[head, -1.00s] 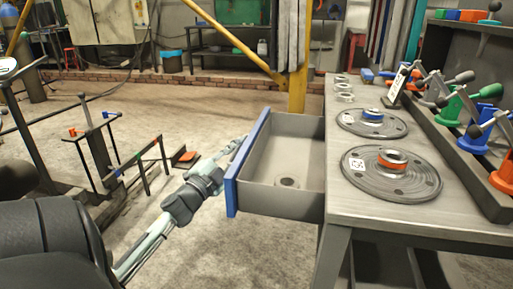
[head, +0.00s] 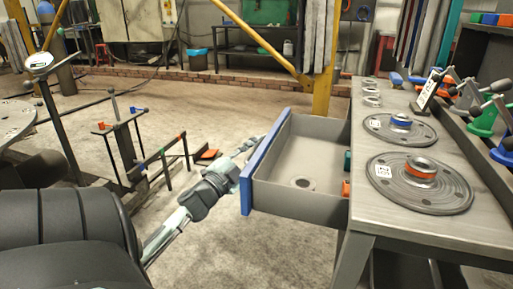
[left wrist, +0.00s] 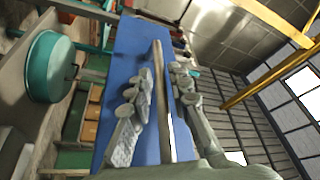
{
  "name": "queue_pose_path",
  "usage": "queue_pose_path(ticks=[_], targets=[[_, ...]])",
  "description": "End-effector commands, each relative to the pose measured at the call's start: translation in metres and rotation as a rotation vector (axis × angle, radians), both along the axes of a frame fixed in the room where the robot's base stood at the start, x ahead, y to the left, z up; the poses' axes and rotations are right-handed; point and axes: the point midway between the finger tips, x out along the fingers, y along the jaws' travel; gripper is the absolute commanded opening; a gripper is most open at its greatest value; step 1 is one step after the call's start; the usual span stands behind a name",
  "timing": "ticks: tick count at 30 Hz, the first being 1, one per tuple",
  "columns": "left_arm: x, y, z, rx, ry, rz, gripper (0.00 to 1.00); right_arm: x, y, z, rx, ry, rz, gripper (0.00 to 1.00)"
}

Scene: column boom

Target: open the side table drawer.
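The side table (head: 385,210) stands on the right with its grey drawer (head: 300,207) pulled far out to the left. The drawer has a blue front (head: 262,165). A round piece (head: 303,184), a green item (head: 347,162) and an orange item (head: 346,188) show inside it. My left gripper (head: 257,143) is at the outer side of the blue front, partly hidden by it. My right gripper is in neither view.
Two round flanges (head: 419,184) (head: 400,129) and several rings lie on the table top. Toggle clamps (head: 485,118) stand along its right side. A thin stand (head: 125,140) with small clamps is to the left of my left arm. Bare concrete floor lies beyond the drawer.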

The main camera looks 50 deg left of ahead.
Motion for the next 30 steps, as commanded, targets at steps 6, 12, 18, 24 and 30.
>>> queue_pose_path(ticks=[6, 12, 18, 24, 30], targets=[[-0.024, -0.005, -0.007, -0.003, 0.003, 0.001, 0.19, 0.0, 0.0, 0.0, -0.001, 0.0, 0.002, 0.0], [-0.066, -0.014, -0.016, -0.003, 0.004, 0.003, 0.19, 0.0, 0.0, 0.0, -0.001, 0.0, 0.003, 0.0], [-0.1, -0.02, -0.023, -0.002, 0.003, 0.003, 0.19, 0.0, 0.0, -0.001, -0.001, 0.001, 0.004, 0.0], [-0.114, -0.024, -0.025, 0.0, 0.0, 0.0, 0.19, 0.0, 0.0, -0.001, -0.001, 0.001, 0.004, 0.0], [-0.115, -0.024, -0.025, 0.0, 0.0, 0.0, 0.19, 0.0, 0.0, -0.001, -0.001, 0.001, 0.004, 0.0]])
